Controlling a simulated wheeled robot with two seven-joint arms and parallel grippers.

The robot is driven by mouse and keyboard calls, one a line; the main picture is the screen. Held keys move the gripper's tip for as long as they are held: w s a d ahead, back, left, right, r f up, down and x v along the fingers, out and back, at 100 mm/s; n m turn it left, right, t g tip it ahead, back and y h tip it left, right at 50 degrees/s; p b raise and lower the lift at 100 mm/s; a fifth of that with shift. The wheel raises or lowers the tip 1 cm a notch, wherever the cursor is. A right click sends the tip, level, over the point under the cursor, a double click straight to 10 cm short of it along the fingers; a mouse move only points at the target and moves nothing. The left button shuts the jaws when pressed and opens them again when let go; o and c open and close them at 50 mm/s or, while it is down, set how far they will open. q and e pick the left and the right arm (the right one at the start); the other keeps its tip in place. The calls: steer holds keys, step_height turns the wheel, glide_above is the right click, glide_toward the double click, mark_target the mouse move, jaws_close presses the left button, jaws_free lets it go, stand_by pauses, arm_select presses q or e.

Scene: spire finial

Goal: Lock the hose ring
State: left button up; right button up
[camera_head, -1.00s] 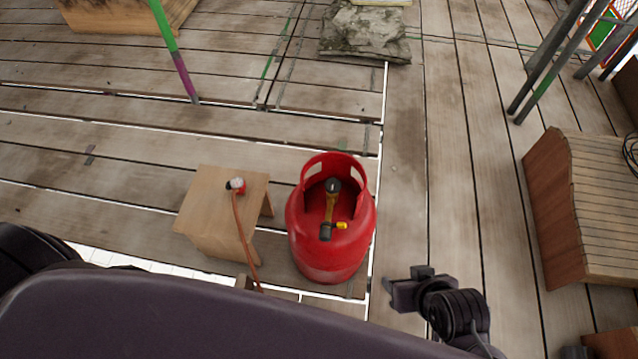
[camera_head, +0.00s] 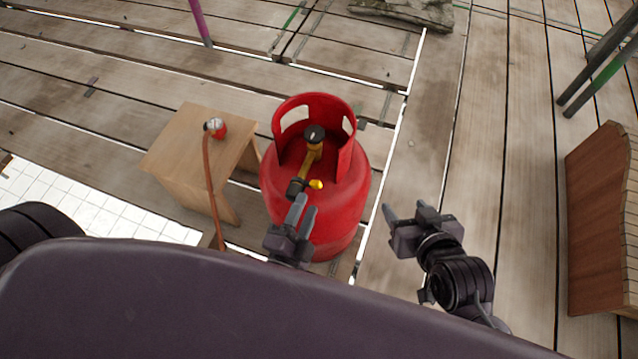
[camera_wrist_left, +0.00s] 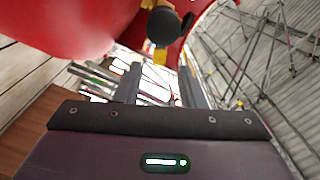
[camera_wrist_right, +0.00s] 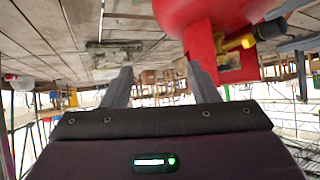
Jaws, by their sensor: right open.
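The red gas cylinder (camera_head: 332,215) stands upright with a brass valve (camera_head: 308,165) inside its collar. The valve has a black knob on top, a black outlet end (camera_head: 295,187) and a small yellow knob. The hose (camera_head: 208,180) ends in a red and white connector (camera_head: 217,127) on the wooden stool (camera_head: 185,140); its ring is too small to make out. My left gripper (camera_head: 303,212) is open and empty, just in front of the outlet; a black round part (camera_wrist_left: 163,27) shows beyond its fingers. My right gripper (camera_head: 407,211) is open and empty, right of the cylinder.
A slatted wooden box (camera_head: 600,220) stands at the far right. A grey stone-like slab (camera_head: 410,12) lies at the back. The stool stands close to the cylinder's left.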

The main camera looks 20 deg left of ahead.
mark_target(315, 187)
arm_select(q)
steer(key=w+b, duration=0.1)
steer(key=w, duration=0.5)
steer(key=shift+w, duration=0.1)
steer(key=shift+w+d, duration=0.1)
steer(key=shift+w, duration=0.25)
arm_select(e)
steer(key=w+r+t+y, duration=0.2)
steer(key=w+r+t, duration=0.3)
steer(key=r, duration=0.6)
steer(key=shift+a+t, duration=0.4)
steer(key=shift+t, duration=0.1)
steer(key=shift+r, duration=0.1)
arm_select(q)
jaws_close()
